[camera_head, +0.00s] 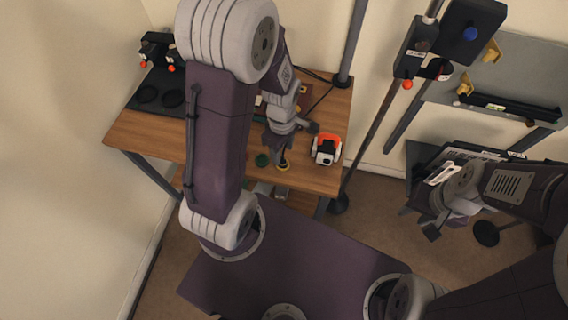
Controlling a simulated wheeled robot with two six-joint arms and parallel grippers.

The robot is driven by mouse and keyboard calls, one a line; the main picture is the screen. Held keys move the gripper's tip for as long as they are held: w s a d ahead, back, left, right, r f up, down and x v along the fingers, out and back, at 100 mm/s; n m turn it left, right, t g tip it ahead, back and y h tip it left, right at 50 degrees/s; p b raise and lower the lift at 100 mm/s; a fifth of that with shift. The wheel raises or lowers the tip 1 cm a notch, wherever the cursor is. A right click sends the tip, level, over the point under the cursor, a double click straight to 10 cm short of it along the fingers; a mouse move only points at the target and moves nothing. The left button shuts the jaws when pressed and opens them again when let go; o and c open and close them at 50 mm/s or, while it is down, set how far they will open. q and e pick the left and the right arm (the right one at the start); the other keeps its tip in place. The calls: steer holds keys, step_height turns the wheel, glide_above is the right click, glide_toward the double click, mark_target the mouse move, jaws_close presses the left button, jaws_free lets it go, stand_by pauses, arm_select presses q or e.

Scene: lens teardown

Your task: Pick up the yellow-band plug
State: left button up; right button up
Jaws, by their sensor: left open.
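The yellow-band plug (283,167) looks like a small dark piece with a yellow ring, near the front edge of the wooden table. My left gripper (288,148) is open, pointing down just above and behind it in the picture. Part of the plug is hidden by the gripper, and I cannot tell whether the fingers touch it. My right gripper (424,222) is over to the right, away from the table; its jaws are too unclear to read.
A small green round piece (262,160) lies just left of the plug. A white, black and orange device (326,150) stands to its right. A dark mat (143,98) lies at the table's left. My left arm hides much of the wooden table (320,183).

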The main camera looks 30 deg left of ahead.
mark_target(282, 160)
arm_select(q)
steer(key=shift+a+f, duration=0.15)
steer(key=shift+f, duration=0.35)
steer(key=f, duration=0.2)
steer(key=f+b, duration=0.1)
steer(key=f, duration=0.1)
steer(key=shift+w+f, duration=0.2)
steer(key=shift+f, duration=0.05)
jaws_close()
